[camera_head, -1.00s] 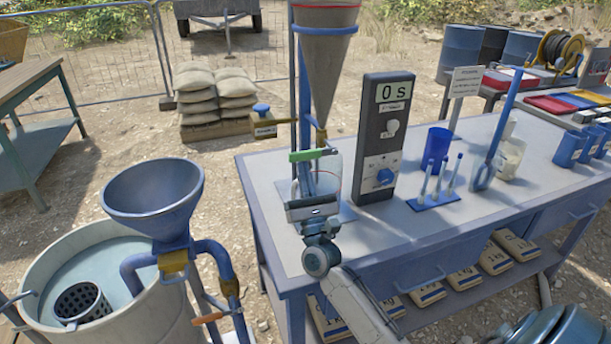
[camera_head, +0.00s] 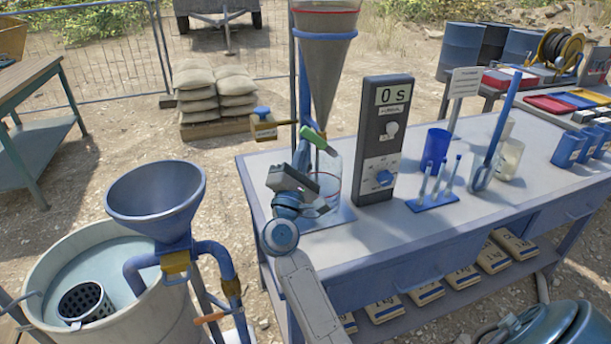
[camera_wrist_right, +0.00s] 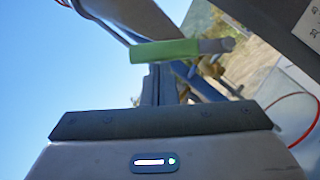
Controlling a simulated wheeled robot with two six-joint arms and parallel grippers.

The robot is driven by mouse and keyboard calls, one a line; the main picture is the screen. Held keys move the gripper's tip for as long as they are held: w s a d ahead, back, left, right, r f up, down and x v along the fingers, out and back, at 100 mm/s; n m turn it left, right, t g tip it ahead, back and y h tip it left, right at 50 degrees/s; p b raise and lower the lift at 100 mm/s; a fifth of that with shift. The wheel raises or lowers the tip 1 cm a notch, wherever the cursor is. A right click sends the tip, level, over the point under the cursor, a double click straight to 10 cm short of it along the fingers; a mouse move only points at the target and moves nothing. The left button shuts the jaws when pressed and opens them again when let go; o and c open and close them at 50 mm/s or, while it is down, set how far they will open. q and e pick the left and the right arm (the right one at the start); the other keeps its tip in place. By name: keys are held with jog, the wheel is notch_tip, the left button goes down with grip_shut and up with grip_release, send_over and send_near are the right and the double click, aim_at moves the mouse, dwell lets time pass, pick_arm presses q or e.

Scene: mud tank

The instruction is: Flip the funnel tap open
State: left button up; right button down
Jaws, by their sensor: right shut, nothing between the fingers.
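The tall grey cone funnel (camera_head: 325,75) hangs in a blue ring over the blue table. Its tap has a green handle (camera_head: 318,139), tilted down to the right under the cone's tip. The handle (camera_wrist_right: 165,50) also shows in the right wrist view, with a grey stub at its right end. My right gripper (camera_head: 302,155) is shut and empty just below and left of the handle. Its fingers (camera_wrist_right: 160,85) end close under the handle; I cannot tell whether they touch it. A clear beaker (camera_head: 331,180) stands below, partly hidden by the gripper. My left gripper is out of view.
A timer box (camera_head: 384,140) reading 0 s stands right of the cone. A blue cup (camera_head: 434,150) and a blue rack (camera_head: 432,202) are further right. A blue hopper (camera_head: 155,195) over a round tank (camera_head: 150,325) is at left.

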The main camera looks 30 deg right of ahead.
aim_at(313, 135)
jog(key=r+m+g, duration=0.2)
jog(key=m, duration=0.1)
jog(key=shift+s+d+r+m+g, duration=0.15)
jog(key=shift+d+m+g, duration=0.15)
jog(key=shift+d+g, duration=0.1)
jog(key=shift+s+d+r+m+g, duration=0.1)
jog(key=shift+d+r+m+g, duration=0.35)
jog(key=shift+m+g, duration=0.35)
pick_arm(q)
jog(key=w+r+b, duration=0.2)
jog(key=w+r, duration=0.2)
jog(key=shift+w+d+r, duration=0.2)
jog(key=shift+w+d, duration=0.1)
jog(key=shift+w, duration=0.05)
pick_arm(e)
jog(key=shift+s+d+r+m+g+y, duration=0.15)
jog(key=shift+d+r+m+g+y, duration=0.15)
jog(key=shift+d+r+m+y, duration=0.35)
jog(key=shift+s+d+r+m+g+y, duration=0.15)
jog(key=shift+d+r+m+g+y, duration=0.2)
jog(key=shift+d+m, duration=0.35)
pick_arm(q)
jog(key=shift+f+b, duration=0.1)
jog(key=shift+b, duration=0.25)
pick_arm(e)
jog(key=shift+a, duration=0.15)
